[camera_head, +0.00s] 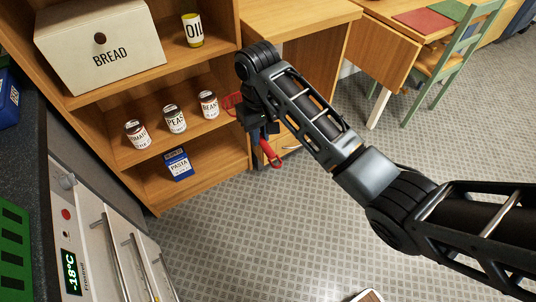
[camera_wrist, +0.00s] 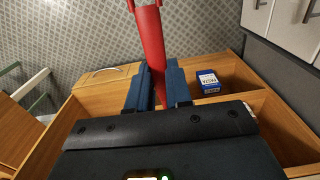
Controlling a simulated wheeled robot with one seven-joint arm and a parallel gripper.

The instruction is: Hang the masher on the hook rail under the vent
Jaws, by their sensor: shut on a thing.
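My gripper (camera_head: 259,138) is shut on the red masher (camera_head: 271,155), with the arm reaching out in front of the wooden shelf unit. The hook rail and the vent are in neither view.
The wooden shelf (camera_head: 225,128) holds several cans, a blue pasta box (camera_head: 179,165), a bread bin (camera_head: 100,50) and an oil can (camera_head: 193,30). A freezer (camera_head: 85,215) stands at lower left. A green chair (camera_head: 455,50) stands at upper right. The tiled floor (camera_head: 230,240) is largely clear.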

